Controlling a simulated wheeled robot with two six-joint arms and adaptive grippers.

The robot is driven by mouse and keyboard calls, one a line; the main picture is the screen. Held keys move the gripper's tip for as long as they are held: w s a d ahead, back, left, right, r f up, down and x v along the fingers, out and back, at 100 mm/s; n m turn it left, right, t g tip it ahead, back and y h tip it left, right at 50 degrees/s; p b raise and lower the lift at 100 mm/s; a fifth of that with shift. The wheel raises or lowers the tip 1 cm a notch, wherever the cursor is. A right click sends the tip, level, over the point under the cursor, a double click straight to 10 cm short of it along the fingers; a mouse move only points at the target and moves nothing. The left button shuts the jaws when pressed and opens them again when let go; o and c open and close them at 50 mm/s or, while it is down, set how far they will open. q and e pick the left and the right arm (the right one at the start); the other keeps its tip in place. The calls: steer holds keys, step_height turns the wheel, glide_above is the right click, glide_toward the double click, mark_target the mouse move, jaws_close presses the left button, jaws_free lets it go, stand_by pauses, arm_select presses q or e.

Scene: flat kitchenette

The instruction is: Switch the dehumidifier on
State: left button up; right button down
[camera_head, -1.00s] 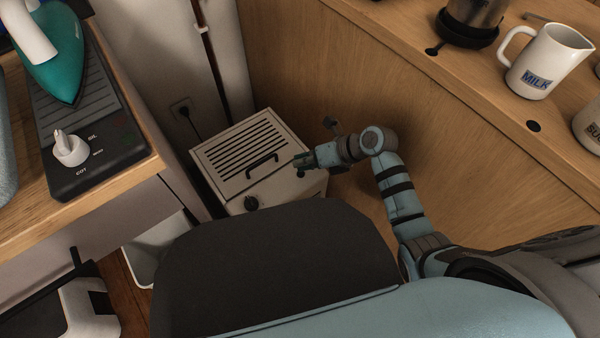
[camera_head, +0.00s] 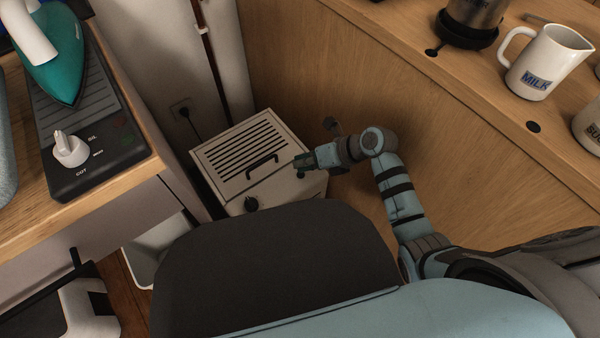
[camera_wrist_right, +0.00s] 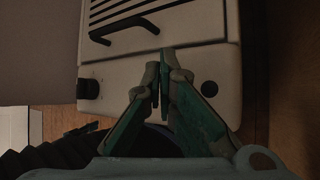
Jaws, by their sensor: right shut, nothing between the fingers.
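The dehumidifier (camera_head: 225,144) is a pale box with dark slats on top, in the corner on the floor. It has a black handle (camera_head: 262,160), a dark knob (camera_head: 251,204) and a small dark round button (camera_head: 300,175) on the front. In the right wrist view the knob (camera_wrist_right: 88,89) is at left and the round button (camera_wrist_right: 209,88) at right. My right gripper (camera_head: 298,161) is over the dehumidifier's right side, close to the button. In the wrist view its fingers (camera_wrist_right: 161,75) are together and empty, between knob and button. Contact cannot be told. My left gripper is out of view.
A wooden panel (camera_head: 330,90) rises right behind the dehumidifier, with a milk jug (camera_head: 545,65) on the counter above. At left, a counter holds a teal iron (camera_head: 58,60). A wall socket (camera_head: 181,108) with a cord is behind, and a white bin (camera_head: 145,262) stands below the counter.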

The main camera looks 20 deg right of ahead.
steer(key=shift+f, duration=0.5)
steer(key=shift+f+b, duration=0.15)
steer(key=shift+b, duration=0.15)
steer(key=shift+r+p, duration=0.75)
steer(key=shift+p, duration=0.1)
steer(key=shift+f, duration=0.1)
